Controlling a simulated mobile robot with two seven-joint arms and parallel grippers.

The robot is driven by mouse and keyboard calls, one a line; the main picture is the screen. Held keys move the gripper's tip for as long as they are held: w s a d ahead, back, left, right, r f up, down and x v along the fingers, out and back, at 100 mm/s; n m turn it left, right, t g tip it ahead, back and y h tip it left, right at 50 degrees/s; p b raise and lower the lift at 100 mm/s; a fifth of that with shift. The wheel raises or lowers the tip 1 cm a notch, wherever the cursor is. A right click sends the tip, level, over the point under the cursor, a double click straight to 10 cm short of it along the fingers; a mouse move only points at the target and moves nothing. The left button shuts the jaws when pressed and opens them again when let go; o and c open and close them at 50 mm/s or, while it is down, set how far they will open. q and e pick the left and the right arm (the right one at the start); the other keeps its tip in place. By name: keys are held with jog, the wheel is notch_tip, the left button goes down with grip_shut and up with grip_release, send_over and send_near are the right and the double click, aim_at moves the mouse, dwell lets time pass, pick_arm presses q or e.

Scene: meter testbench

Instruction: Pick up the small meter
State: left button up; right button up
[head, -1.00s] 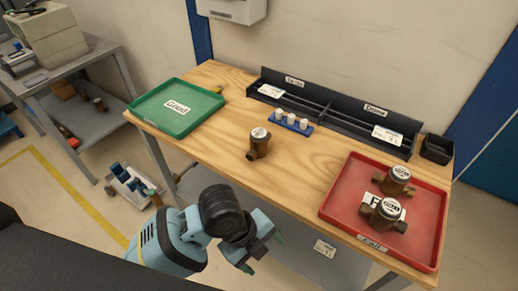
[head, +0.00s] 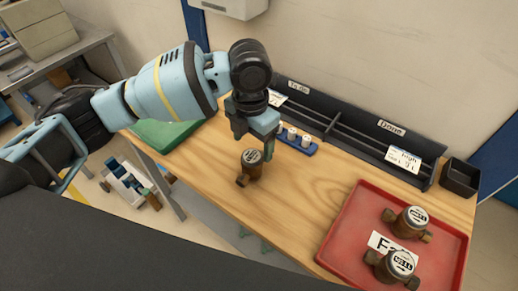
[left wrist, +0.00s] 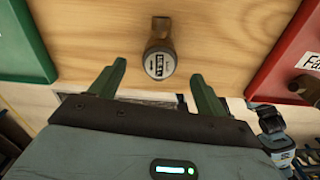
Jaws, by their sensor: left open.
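The small meter (head: 251,164) is a brown brass body with a round white-faced dial, standing on the wooden table near its front edge. My left gripper (head: 253,146) is open, with its green fingers pointing down right at the meter. In the left wrist view, the meter (left wrist: 159,50) lies between and slightly beyond the spread fingertips (left wrist: 159,70), with no visible contact. Two separate green fingertips, apparently my right gripper (head: 254,239), show low by the table's front edge; the rest of it is hidden.
A red tray (head: 345,238) with two larger meters (head: 409,221) is at the right. A green tray (head: 160,133) is at the left, partly hidden by my arm. A blue holder with white pieces (head: 296,140) and a black rack (head: 350,137) stand behind. Bare wood lies between meter and red tray.

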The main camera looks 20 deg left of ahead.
aim_at(251, 156)
pick_arm(q)
jog(key=shift+a+r, duration=0.1)
jog(key=shift+r, duration=0.1)
jog(key=shift+s, duration=0.2)
jog(key=shift+f, duration=3.85)
pick_arm(e)
jog(key=shift+s+a+f, duration=0.1)
jog(key=shift+s, duration=0.75)
pick_arm(q)
jog(key=c, duration=1.4)
pick_arm(e)
jog(key=shift+d, duration=0.2)
